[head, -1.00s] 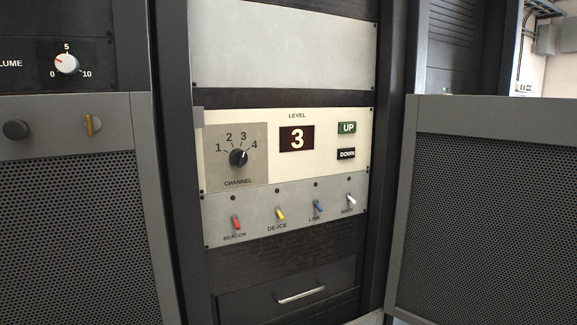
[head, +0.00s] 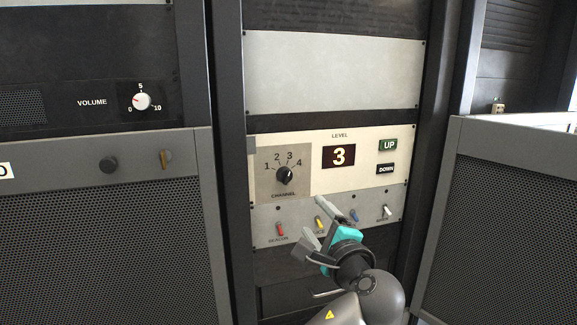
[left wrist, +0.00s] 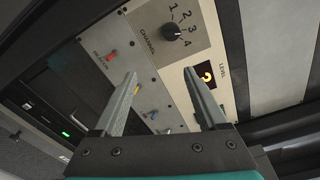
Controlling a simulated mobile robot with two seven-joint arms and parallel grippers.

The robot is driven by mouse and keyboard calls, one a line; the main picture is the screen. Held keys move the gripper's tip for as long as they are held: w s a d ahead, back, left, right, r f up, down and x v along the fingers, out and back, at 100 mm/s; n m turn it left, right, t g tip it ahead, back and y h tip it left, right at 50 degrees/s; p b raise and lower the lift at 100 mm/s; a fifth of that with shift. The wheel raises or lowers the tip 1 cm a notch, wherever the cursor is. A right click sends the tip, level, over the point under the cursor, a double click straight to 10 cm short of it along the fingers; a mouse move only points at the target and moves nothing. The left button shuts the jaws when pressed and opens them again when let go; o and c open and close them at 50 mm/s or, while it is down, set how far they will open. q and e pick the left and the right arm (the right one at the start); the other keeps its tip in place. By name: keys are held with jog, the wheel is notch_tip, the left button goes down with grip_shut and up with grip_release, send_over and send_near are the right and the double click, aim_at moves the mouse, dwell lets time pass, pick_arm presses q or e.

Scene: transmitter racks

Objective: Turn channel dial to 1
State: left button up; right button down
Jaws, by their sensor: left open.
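The channel dial (head: 285,175) is a round black knob on a grey plate with numbers 1 to 4, on the cream panel. Its pointer is turned up and right, toward the 3 and 4 side; I cannot tell exactly which mark it meets. In the left wrist view the dial (left wrist: 173,32) is near the top, beyond the fingers. My left gripper (head: 309,220) is open and empty, below and right of the dial, in front of the switch row. The left wrist view shows its two fingers (left wrist: 160,74) apart. My right gripper is not in view.
A red switch (head: 280,230), yellow switch (head: 319,222), blue switch (head: 354,215) and white switch (head: 387,211) sit close to my left gripper. The level display (head: 339,156) reads 3, beside the UP button (head: 388,144) and DOWN button (head: 387,169). A volume knob (head: 141,101) is at left.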

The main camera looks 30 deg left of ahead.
aim_at(288, 179)
pick_arm(q)
jog(key=shift+y, duration=0.4)
jog(key=r+x, duration=0.1)
jog(key=x, duration=0.4)
jog(key=p+x, duration=0.1)
jog(key=x, duration=0.4)
jog(key=s+r+x, duration=0.1)
jog(key=x, duration=0.3)
jog(key=shift+w+a+r+p, duration=0.25)
jog(key=shift+a+r+p, duration=0.1)
jog(key=shift+a, duration=0.35)
jog(key=shift+n, duration=0.3)
grip_shut()
